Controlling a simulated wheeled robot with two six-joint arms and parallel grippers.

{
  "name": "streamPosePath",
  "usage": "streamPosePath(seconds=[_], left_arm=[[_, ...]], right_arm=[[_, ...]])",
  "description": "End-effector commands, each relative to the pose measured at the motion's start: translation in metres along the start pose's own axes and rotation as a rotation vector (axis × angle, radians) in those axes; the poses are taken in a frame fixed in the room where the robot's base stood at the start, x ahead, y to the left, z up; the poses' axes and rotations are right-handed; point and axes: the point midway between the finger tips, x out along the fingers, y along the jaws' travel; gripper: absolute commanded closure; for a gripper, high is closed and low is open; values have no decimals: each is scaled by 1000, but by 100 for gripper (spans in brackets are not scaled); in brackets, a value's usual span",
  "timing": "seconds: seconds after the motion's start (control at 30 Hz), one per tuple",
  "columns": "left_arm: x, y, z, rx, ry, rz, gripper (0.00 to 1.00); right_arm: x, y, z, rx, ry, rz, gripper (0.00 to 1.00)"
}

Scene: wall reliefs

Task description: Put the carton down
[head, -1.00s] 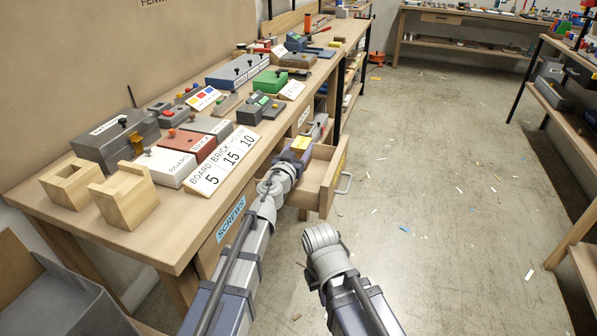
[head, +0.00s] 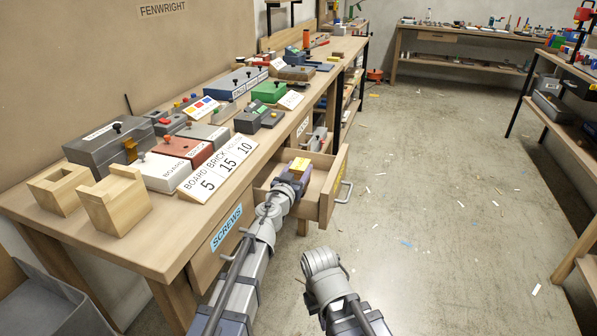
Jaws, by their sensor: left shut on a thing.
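My left gripper (head: 292,178) is over the open wooden drawer (head: 328,186) under the bench. It is shut on a carton (head: 300,164), of which a small yellow face shows at the far end of the gripper. The gripper and wrist hide the rest of it. I cannot tell whether the carton touches the drawer floor. My right arm shows at the bottom middle, but its gripper is not in view.
The drawer front with its metal handle (head: 344,191) sticks out into the aisle. The bench top (head: 165,235) holds wooden blocks (head: 113,203), a sign with numbers (head: 217,165), a green box (head: 268,92) and grey boxes. The floor to the right is mostly clear, with scattered scraps.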

Motion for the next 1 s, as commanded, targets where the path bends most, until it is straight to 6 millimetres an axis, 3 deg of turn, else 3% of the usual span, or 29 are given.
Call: streamPosePath(seconds=[0.47,0.5,0.73,1.0], left_arm=[[0,0,11,0,0,0,100],[0,0,11,0,0,0,36],[0,0,11,0,0,0,10],[0,0,11,0,0,0,10]], right_arm=[[11,-1,-1,-1,0,2,100],[11,-1,-1,-1,0,2,100],[11,-1,-1,0,0,2,100],[11,-1,-1,0,0,2,100]])
